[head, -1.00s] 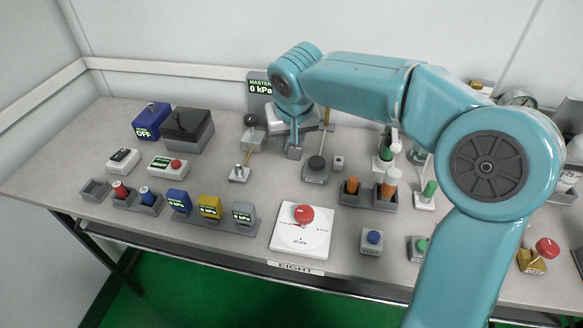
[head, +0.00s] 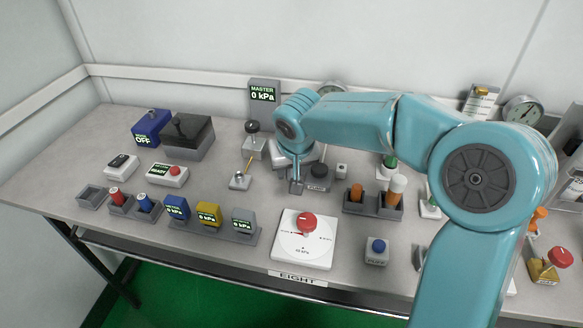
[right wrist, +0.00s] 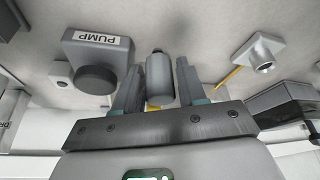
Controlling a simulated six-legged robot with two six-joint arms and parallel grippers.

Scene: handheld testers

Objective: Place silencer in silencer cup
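A grey cylinder with a narrower neck (right wrist: 159,80), which looks like the silencer, sits between the two fingers of my right gripper (right wrist: 160,85). The fingers lie close along both of its sides, and its neck points away from the palm. In the head view, my right gripper (head: 297,188) hangs over the middle of the table, just left of the dark round PUMP button; the cylinder is too small to tell there. An empty grey open-topped holder (head: 92,197) stands at the far left; I cannot tell whether it is the silencer cup. My left gripper is not in view.
The PUMP button box (right wrist: 97,60) is close beside my right gripper. A double holder with orange cylinders (head: 373,206) stands to its right, a red-knob dial plate (head: 304,250) in front. Left are coloured display boxes (head: 209,213).

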